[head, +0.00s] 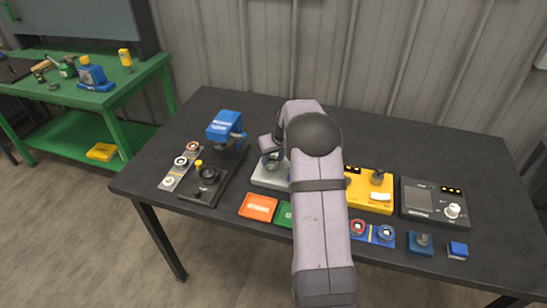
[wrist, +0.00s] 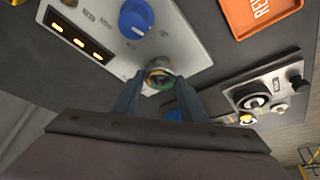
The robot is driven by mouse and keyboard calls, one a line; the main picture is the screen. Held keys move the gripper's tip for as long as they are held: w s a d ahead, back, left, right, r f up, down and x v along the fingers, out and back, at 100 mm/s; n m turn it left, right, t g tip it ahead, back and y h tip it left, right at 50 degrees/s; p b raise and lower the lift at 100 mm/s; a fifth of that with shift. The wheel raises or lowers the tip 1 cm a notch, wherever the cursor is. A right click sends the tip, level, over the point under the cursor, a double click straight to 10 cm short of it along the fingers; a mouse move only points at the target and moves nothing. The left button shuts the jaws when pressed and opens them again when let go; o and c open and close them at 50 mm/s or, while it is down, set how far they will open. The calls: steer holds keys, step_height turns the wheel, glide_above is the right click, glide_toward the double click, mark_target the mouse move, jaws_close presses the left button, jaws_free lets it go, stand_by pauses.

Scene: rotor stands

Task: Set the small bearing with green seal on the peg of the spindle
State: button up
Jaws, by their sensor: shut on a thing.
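My gripper (wrist: 160,84) is shut on a small ring with a green edge, the small bearing with green seal (wrist: 163,85), in the wrist view. The bearing sits between the fingertips at the edge of a light grey unit (wrist: 190,42) with a blue knob and a lit display. A round metal part shows right at the bearing; I cannot tell whether the bearing is around this peg or just above it. In the head view the light grey unit (head: 262,179) is partly hidden behind my arm, and the bearing is hidden.
Left of the unit are a black stand (head: 204,190), a strip with several rings (head: 171,181) and a blue press (head: 225,125). In front lie an orange tray (head: 258,207) and a green tray (head: 284,215). Right are a yellow unit (head: 372,205) and a black unit (head: 434,218). The table's back is clear.

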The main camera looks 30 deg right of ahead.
steer(key=shift+f, duration=0.2)
stand_by(0.4)
stand_by(0.3)
steer(key=o, duration=1.7)
steer(key=shift+c, duration=0.2)
steer(key=shift+r, duration=0.1)
step_height(320, 180, up, 8)
steer(key=p, duration=0.4)
steer(key=shift+p, duration=0.4)
